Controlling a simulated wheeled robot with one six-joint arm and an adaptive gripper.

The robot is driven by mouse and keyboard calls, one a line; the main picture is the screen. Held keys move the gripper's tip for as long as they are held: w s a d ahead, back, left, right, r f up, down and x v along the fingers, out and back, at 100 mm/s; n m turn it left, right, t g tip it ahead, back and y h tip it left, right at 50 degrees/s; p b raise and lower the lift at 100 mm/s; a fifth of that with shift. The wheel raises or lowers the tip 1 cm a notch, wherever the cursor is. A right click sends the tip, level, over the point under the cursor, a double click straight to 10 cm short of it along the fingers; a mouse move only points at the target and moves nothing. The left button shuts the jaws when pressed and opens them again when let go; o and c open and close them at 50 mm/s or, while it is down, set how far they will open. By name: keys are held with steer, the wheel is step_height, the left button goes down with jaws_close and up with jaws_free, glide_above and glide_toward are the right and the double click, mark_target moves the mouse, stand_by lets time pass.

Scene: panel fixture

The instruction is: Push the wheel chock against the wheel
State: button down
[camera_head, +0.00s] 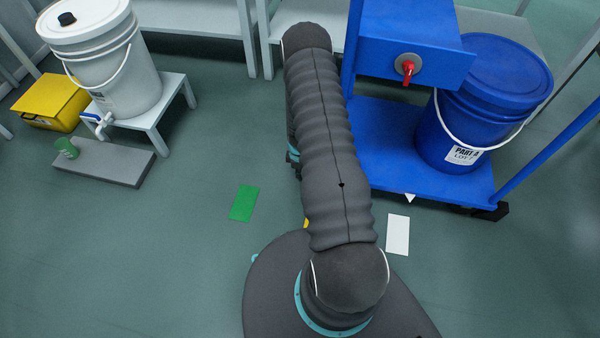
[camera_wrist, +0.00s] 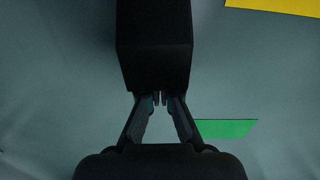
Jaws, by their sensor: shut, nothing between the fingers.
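My gripper (camera_wrist: 160,98) is shut and empty, its fingertips together in the wrist view. A black block (camera_wrist: 153,45), which looks like the wheel chock, lies directly ahead of the fingertips. The tips are at its near edge; I cannot tell whether they touch it. In the head view my arm hides the gripper and the block. A dark wheel (camera_head: 490,212) shows under the right front corner of the blue cart (camera_head: 385,150). Any wheel at the cart's left side is hidden behind my arm, and no wheel is recognisable in the wrist view.
A green floor patch (camera_head: 244,203) lies left of my arm; it also shows in the wrist view (camera_wrist: 226,128). A yellow patch (camera_wrist: 285,5) is at upper right there. A white patch (camera_head: 398,234) lies before the cart. A blue drum (camera_head: 470,110) stands on it.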

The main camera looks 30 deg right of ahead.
steer(key=w+a, duration=0.1)
steer(key=w+a+b, duration=0.1)
steer(key=a, duration=0.1)
steer(key=shift+w+a+f, duration=0.15)
steer(key=shift+w+f, duration=0.05)
steer(key=shift+w, duration=0.05)
step_height(320, 180, up, 10)
steer(key=p, duration=0.1)
steer(key=shift+r, duration=0.2)
steer(key=shift+s, duration=0.1)
steer(key=s+a+r+m+g, duration=0.2)
steer(key=s+r+m+g, duration=0.15)
steer(key=s+m, duration=0.35)
steer(key=s+a+r+m+t+p, duration=0.1)
steer(key=s+a+r+t, duration=0.2)
steer(key=r, duration=1.3)
steer(key=s+a+r+m+t+p, duration=0.1)
steer(key=s+a+r+t, duration=0.2)
steer(key=r, duration=1.3)
steer(key=s+a+r+m+t+p, duration=0.1)
steer(key=s+a+r+t, duration=0.2)
steer(key=s+a+r, duration=0.3)
steer(key=v, duration=1.1)
steer(key=shift+a+r, duration=0.2)
steer(key=shift+a, duration=0.05)
